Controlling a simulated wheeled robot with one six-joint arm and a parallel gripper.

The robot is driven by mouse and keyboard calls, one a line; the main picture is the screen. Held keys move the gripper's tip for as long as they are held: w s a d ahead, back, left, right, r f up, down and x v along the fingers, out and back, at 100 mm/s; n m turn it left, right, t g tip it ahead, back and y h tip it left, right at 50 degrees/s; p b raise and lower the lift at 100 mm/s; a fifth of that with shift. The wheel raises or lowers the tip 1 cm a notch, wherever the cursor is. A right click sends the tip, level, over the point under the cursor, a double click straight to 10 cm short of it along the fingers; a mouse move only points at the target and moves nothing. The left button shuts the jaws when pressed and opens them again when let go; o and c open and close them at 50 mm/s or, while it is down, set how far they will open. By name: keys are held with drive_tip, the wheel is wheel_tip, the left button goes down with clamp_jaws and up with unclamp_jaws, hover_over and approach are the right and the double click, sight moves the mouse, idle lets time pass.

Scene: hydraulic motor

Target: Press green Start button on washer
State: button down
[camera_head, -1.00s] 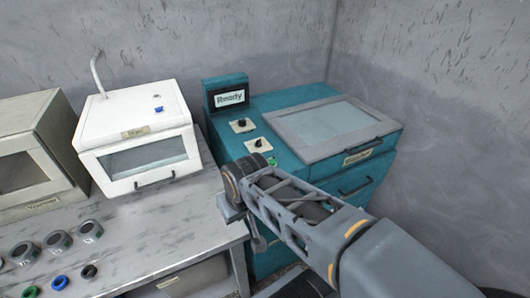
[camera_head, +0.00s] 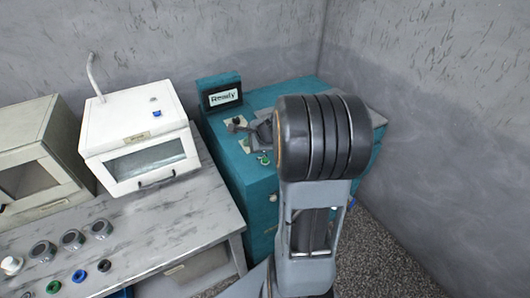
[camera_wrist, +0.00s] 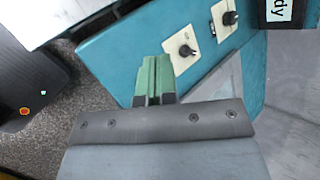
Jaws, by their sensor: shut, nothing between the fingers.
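The teal washer (camera_head: 240,170) stands right of the bench, its small display (camera_head: 222,97) reading "Ready". The round green Start button (camera_head: 264,160) is on its top near the front edge, in front of two knob plates. My gripper (camera_wrist: 156,60) is shut and empty in the wrist view, its green fingers together over the washer's teal top, left of the knobs (camera_wrist: 186,51). The button does not show apart from the fingers there, so I cannot tell whether they touch it. In the head view my arm hides much of the washer's lid and front.
A white box-shaped machine (camera_head: 140,135) and a beige one (camera_head: 40,155) stand on the marble-like bench (camera_head: 180,220) at left. Several grey round parts and coloured rings lie on the bench. Grey walls close off the back and right. Speckled floor (camera_head: 385,260) is free at right.

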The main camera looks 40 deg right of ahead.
sight(265, 161)
drive_tip(key=d+m+h+p, duration=0.1)
drive_tip(key=d+m, duration=0.3)
drive_tip(key=d, duration=0.2)
drive_tip(key=shift+w+d+f+m+t, duration=0.3)
drive_tip(key=shift+f+m+t, duration=0.1)
drive_tip(key=shift+f, duration=0.15)
wheel_tip(265, 161, down, 8)
drive_tip(key=b, duration=0.8)
drive_tip(key=shift+f, duration=0.25)
drive_tip(key=shift+f, duration=0.1)
idle(1.2)
drive_tip(key=shift+f+b, duration=0.35)
drive_tip(key=shift+b, duration=0.25)
drive_tip(key=shift+f+b, duration=0.35)
drive_tip(key=shift+b, duration=0.1)
idle(0.5)
drive_tip(key=shift+r, duration=0.15)
drive_tip(key=shift+r+p, duration=0.65)
